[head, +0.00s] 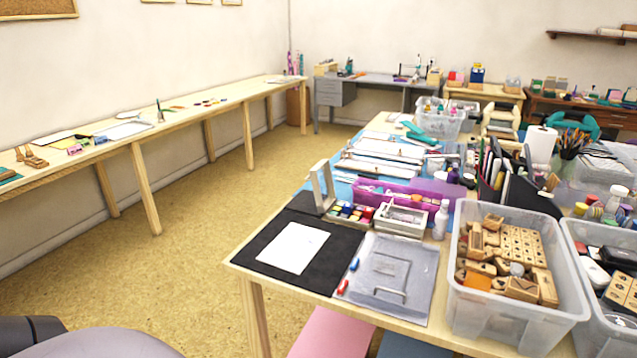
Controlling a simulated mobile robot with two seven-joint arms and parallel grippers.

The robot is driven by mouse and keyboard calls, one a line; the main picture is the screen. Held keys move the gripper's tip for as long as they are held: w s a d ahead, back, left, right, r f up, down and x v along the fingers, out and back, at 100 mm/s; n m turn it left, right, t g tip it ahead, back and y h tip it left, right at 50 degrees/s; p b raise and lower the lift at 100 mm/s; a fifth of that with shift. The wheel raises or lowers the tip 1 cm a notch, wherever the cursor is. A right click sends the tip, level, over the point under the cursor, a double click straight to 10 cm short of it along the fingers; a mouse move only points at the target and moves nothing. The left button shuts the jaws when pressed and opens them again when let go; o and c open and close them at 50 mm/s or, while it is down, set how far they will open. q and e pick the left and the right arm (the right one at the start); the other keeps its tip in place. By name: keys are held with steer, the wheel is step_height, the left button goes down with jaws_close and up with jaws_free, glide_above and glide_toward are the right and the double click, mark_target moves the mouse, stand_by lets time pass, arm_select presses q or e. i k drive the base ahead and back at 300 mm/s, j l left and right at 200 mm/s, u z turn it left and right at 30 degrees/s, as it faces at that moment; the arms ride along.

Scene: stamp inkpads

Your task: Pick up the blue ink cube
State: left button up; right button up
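A cluster of small coloured ink cubes (352,212) sits on the wooden worktable (240,262), behind a black mat and beside a grey upright stand. Red, yellow, green and dark or blue ones show in it. They are small and close together, so I cannot tell surely which one is the blue ink cube. A separate small blue piece (354,264) lies at the left edge of a clear plastic sheet, near a small red piece (343,287). Neither of my grippers is in view.
A white paper (293,248) lies on the black mat (325,275). A white box (401,220), a white bottle (441,220) and a purple tray (385,193) stand near the cubes. A bin of wooden stamps (505,325) is at right. Open floor (190,265) lies left.

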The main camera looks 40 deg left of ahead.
mark_target(348, 208)
steer(key=k+j, duration=0.1)
steer(key=j, duration=0.55)
steer(key=k+j, duration=0.1)
steer(key=j, duration=0.55)
steer(key=k+j, duration=0.15)
steer(key=j, duration=0.5)
steer(key=k+j, duration=0.1)
steer(key=j, duration=0.55)
steer(key=k+j+u, duration=0.1)
steer(key=j, duration=0.55)
